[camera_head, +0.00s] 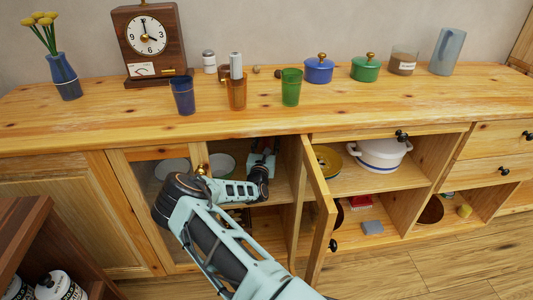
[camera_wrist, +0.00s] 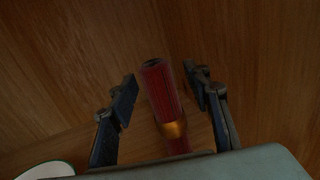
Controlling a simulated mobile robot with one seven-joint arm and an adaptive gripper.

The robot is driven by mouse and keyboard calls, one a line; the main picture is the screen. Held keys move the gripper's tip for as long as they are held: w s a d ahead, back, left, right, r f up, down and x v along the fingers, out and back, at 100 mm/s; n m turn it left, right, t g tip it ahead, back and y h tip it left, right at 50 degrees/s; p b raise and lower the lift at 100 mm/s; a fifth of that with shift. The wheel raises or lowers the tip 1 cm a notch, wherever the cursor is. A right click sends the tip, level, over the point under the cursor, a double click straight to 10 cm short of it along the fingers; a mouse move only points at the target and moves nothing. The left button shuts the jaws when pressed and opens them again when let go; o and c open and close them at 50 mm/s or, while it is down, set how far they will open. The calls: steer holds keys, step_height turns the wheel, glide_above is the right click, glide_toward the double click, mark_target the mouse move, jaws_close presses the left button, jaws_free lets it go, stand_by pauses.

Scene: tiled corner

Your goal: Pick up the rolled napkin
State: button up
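The rolled napkin (camera_wrist: 161,92) is a dark red roll with a gold ring near its lower end in the wrist view. My gripper (camera_wrist: 161,84) is open, with one finger on each side of the roll. Gaps show between the roll and both fingers, so it is not gripped. The lower end of the roll is hidden by my gripper's body. In the head view, my gripper (camera_head: 264,155) reaches into the open cabinet (camera_head: 280,186), and I cannot make out the napkin clearly there.
The open cabinet door (camera_head: 318,215) stands just right of my arm. A white dish (camera_wrist: 45,171) shows at the lower left of the wrist view. A pale bowl (camera_head: 222,165) sits left of my gripper. The counter (camera_head: 215,122) above holds cups, pots and a clock.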

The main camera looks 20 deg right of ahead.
jaws_close()
